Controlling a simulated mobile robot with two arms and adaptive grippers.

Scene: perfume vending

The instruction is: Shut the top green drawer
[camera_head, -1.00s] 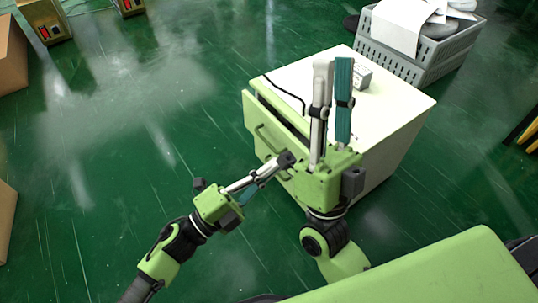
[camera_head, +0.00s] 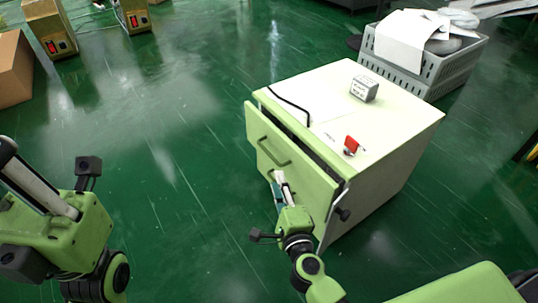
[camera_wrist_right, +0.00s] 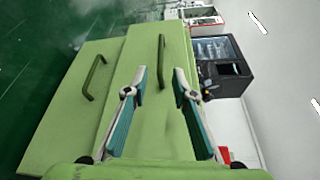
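The top green drawer (camera_head: 292,158) of the pale cabinet stands partly open, with a dark gap behind its front. Its bar handle shows on the front, and the drawer front also fills the middle of the right wrist view (camera_wrist_right: 157,110). My right gripper (camera_head: 280,178) is in front of the drawer front, below the handle. In the right wrist view its two fingers are apart, with nothing between them; contact with the drawer is unclear. My left gripper (camera_head: 35,185) is at the far left, away from the cabinet. Its fingertips are cut off by the picture edge.
A small grey box (camera_head: 364,88) and a red item (camera_head: 351,146) are on the cabinet top (camera_head: 390,122). A grey crate (camera_head: 425,78) with white sheets stands behind. A cardboard box (camera_head: 12,75) is at far left. The green floor left of the cabinet is clear.

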